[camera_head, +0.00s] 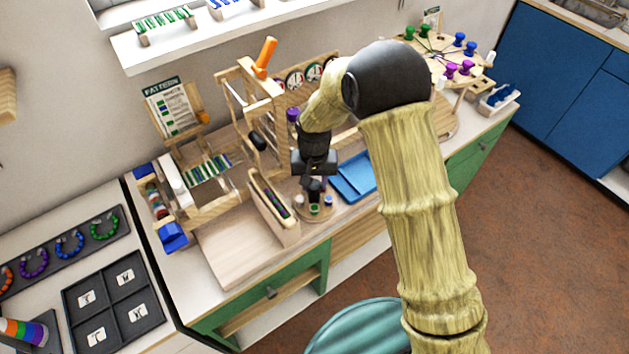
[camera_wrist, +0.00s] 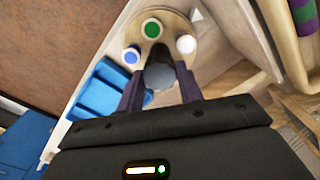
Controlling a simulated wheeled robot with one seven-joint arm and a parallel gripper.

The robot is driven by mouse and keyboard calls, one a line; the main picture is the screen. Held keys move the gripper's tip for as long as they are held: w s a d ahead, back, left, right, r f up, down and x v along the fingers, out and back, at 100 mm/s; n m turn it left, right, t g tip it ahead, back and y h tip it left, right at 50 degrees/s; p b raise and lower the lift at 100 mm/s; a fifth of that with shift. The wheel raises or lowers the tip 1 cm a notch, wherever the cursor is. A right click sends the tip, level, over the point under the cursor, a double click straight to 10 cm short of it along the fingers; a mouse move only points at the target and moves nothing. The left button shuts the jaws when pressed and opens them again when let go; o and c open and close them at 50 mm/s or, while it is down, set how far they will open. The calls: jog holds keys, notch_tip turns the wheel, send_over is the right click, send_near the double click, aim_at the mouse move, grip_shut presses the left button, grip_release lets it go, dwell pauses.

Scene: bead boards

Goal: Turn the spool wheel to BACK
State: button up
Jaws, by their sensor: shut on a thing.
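A small round wooden spool wheel (camera_head: 318,217) stands at the bench's front, below my gripper. In the wrist view, its disc (camera_wrist: 178,22) carries a green-topped spool (camera_wrist: 152,29), a blue-topped spool (camera_wrist: 132,55) and a white-topped spool (camera_wrist: 186,44). My gripper (camera_head: 314,187) points down over the wheel. In the wrist view, my gripper (camera_wrist: 160,82) is shut on a round grey-topped piece (camera_wrist: 159,75) at the wheel's near edge. I cannot tell if this is a spool or a knob. A white triangle mark (camera_wrist: 196,15) lies just beside the disc. No BACK label is readable.
A long wooden box (camera_head: 273,211) stands left of the wheel, and a blue tray (camera_head: 354,178) lies to its right. Wooden frames rise behind. A larger round board (camera_head: 440,48) with coloured spools stands at the far right. Clear wood (camera_head: 235,245) lies at the front left.

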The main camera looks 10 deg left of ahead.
jog(key=n, duration=0.4)
jog(key=shift+r+n, duration=0.15)
jog(key=shift+n, duration=0.25)
jog(key=n, duration=0.4)
jog(key=n+p, duration=0.1)
jog(key=n, duration=0.4)
jog(key=shift+n+p, duration=0.65)
jog(key=shift+n, duration=1.25)
jog(key=o, duration=1)
notch_tip(320, 180, up, 17)
jog(key=b, duration=0.2)
jog(key=shift+r, duration=0.15)
